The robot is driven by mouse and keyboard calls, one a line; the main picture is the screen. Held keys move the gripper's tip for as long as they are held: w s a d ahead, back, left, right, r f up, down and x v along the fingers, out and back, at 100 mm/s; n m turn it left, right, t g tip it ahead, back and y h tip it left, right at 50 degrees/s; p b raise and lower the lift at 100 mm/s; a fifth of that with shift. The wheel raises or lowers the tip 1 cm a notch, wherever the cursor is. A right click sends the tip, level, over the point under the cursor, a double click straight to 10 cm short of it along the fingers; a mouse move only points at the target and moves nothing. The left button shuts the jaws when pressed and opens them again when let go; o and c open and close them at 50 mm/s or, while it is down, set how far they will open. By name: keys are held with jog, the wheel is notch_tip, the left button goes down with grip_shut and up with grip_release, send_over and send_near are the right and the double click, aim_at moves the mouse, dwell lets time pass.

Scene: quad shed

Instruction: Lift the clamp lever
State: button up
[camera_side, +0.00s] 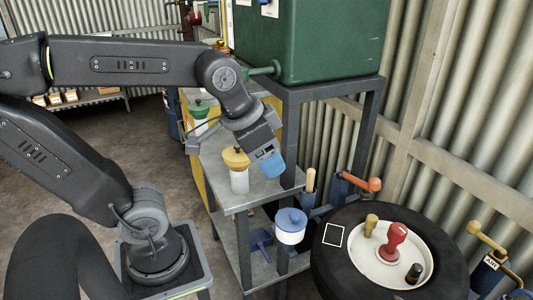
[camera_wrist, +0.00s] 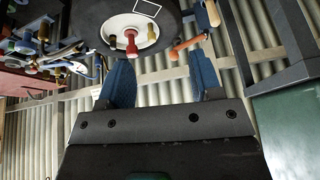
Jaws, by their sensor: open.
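A lever with an orange handle (camera_side: 362,182) is mounted on a blue body at the shelf's right, beside the tyre; it looks like the clamp lever, though I cannot be sure. It also shows in the wrist view as an orange bar (camera_wrist: 190,45), slanting beyond and between my fingertips, nearer the right one. My gripper (camera_side: 271,166) hangs over the metal shelf, up and left of the lever and apart from it. In the wrist view my gripper (camera_wrist: 162,72) has its two blue fingers wide apart with nothing between them.
A black tyre (camera_side: 330,268) holds a white dish with a red knobbed piece (camera_side: 394,240). A yellow-capped white jar (camera_side: 238,178) stands on the shelf close to my gripper. A blue-lidded white pot (camera_side: 291,232) is below. A yellow-handled lever (camera_side: 485,238) is at the right. A green cabinet (camera_side: 310,45) stands behind.

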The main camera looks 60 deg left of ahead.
dwell(0.3)
jog(key=w+r+m+g, duration=0.1)
jog(key=w+r+m, duration=0.3)
jog(key=w, duration=0.4)
jog(key=m+g, duration=0.4)
jog(key=m, duration=0.7)
send_over(376, 179)
notch_tip(376, 179, down, 6)
notch_tip(376, 179, down, 14)
jog(key=shift+a+r, duration=0.1)
jog(key=shift+r, duration=0.15)
grip_shut()
